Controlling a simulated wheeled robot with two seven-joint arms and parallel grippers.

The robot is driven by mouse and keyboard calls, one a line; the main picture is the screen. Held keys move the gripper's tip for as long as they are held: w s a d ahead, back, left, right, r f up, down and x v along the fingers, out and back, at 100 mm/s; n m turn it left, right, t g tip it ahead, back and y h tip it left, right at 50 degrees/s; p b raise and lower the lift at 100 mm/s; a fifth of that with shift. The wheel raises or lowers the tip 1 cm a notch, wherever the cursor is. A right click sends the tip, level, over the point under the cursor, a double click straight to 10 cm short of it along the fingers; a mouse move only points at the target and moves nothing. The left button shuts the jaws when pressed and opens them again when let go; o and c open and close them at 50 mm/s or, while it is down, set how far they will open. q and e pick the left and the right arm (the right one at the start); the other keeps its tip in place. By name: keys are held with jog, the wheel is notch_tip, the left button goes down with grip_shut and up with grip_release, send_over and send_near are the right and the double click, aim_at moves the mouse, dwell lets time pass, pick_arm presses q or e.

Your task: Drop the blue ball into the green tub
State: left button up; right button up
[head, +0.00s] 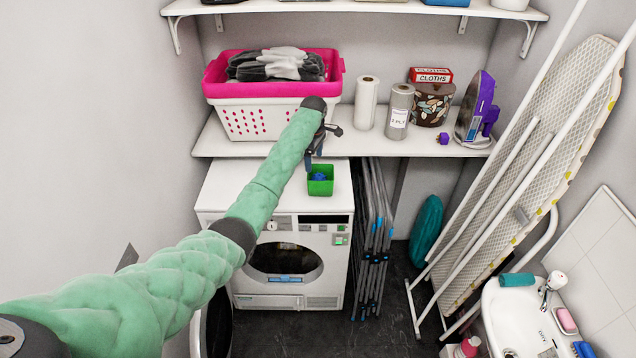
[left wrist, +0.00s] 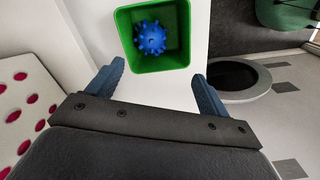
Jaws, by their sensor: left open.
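The green tub (head: 320,186) stands on the white top of the dryer, near its right front corner in the head view. The blue ball (head: 319,176), which is knobbly, lies inside the tub. In the left wrist view the ball (left wrist: 150,37) rests within the walls of the tub (left wrist: 181,66). My left gripper (head: 315,160) is just above and behind the tub. Its two blue fingers (left wrist: 157,85) are spread apart with nothing between them, and the ball is clear of them. My right gripper is in neither view.
A white shelf (head: 240,149) behind the dryer (head: 225,190) holds a pink and white laundry basket (head: 250,119), paper rolls (head: 366,103), a cloths box and a purple iron (head: 480,105). Folded racks (head: 374,240) stand right of the dryer. An ironing board (head: 560,130) leans at the right.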

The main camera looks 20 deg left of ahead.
pick_arm(q)
notch_tip(320, 180, up, 7)
jog(key=b, duration=0.3)
jog(key=shift+r, duration=0.15)
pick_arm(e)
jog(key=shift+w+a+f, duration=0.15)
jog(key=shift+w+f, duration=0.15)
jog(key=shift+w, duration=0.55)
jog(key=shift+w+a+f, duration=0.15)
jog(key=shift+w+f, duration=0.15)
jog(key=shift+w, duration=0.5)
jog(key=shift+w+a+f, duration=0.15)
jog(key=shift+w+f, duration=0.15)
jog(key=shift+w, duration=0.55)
pick_arm(q)
jog(key=shift+s, duration=0.1)
